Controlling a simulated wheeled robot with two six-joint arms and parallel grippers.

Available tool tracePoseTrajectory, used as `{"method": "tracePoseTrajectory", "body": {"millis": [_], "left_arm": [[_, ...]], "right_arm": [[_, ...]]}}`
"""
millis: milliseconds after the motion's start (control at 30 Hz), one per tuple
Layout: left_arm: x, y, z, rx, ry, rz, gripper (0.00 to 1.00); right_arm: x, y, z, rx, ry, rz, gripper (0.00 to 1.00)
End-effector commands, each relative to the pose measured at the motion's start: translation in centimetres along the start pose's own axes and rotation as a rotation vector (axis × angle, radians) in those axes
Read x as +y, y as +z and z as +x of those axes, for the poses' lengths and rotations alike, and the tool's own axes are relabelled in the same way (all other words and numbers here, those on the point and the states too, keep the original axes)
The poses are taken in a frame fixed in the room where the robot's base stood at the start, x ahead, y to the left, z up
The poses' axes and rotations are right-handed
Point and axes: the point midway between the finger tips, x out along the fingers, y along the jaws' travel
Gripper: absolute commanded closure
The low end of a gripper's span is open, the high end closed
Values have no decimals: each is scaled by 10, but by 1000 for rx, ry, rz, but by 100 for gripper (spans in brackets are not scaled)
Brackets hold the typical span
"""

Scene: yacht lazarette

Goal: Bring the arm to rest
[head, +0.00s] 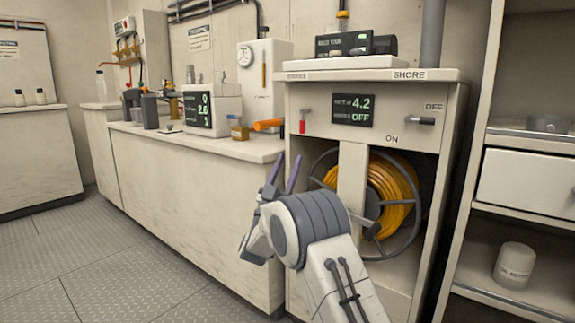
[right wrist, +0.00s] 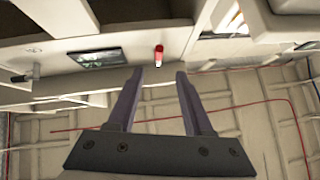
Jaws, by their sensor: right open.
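My right arm (head: 335,255) rises from the bottom of the head view, and its right gripper (head: 286,172) is in front of the shore cabinet (head: 318,97). Its two purple-grey fingers point up and stand apart with nothing between them. The right wrist view also shows the right gripper (right wrist: 160,82) open and empty, with the cabinet's red handle (right wrist: 158,52) beyond the fingertips. In the head view the red handle (head: 302,122) is above and to the right of the fingertips, apart from them. My left gripper is not in view.
The cabinet has a display (head: 352,110) reading 4.2 and OFF, a dark lever (head: 421,121) and a yellow hose reel (head: 390,190), partly behind my arm. A long counter (head: 190,140) carries tools. An open shelf (head: 520,290) with a white jar stands right. Floor at left is clear.

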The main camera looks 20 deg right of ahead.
Motion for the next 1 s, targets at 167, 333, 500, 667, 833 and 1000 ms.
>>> {"method": "tracePoseTrajectory", "body": {"millis": [167,333,500,667,833,1000], "left_arm": [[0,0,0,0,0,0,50],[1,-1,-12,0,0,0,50],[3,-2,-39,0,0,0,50],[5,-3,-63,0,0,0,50],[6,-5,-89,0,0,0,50],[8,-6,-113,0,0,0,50]], "right_arm": [[-1,0,0,-1,-2,1,49],[-27,-16,4,-88,-115,60,49],[-93,-54,-19,-354,-440,189,49],[-134,-99,-92,-664,-788,257,49],[-123,-152,-194,-1004,-1128,225,49],[-52,-200,-293,-1335,-1403,71,49]]}}
